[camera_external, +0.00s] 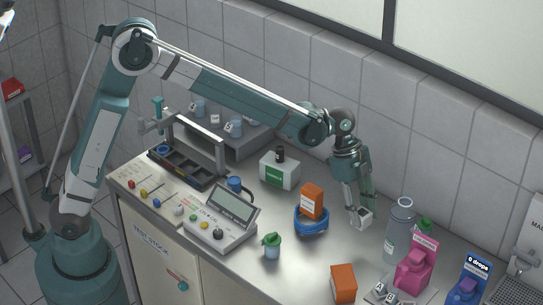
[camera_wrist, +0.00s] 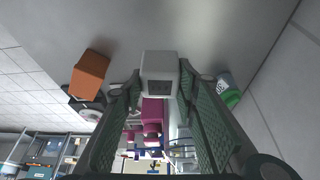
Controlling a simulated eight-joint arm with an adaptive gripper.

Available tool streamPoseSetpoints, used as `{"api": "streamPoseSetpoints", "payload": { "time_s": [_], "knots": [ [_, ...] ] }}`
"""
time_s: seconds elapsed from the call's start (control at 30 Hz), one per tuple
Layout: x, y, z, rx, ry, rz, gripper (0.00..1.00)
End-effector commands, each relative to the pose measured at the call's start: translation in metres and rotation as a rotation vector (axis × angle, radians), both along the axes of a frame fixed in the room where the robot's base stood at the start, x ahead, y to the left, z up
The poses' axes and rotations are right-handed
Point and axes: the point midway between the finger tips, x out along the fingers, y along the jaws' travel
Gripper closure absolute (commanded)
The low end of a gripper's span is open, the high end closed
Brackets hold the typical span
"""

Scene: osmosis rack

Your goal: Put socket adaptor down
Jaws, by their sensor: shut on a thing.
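The socket adaptor (camera_external: 361,217) is a small pale grey-white cube. My gripper (camera_external: 357,208) points down over the steel counter (camera_external: 310,262) and is shut on it. In the wrist view the adaptor (camera_wrist: 160,76) sits between the tips of the two green-padded fingers, with a dark square recess on its face. My gripper (camera_wrist: 158,82) hides its sides there. The adaptor is at or just above the counter; I cannot tell whether it touches. It is right of the orange box in the blue ring and left of the grey bottle.
An orange box (camera_external: 312,201) stands in a blue ring (camera_external: 311,220). Another orange box (camera_external: 343,283) is in front. Bare counter lies just in front of my gripper.

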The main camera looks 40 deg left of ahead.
Motion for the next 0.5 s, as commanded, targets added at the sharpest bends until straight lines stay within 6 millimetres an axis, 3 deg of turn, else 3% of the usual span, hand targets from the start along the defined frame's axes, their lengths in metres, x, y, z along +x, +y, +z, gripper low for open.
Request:
{"api": "streamPoseSetpoints", "payload": {
  "time_s": [0.27, 0.5],
  "knots": [
    [0.014, 0.014, 0.001, 0.001, 0.000, 0.008, 0.83],
    [0.048, 0.051, 0.003, 0.002, 0.000, 0.026, 0.83]
  ]
}}
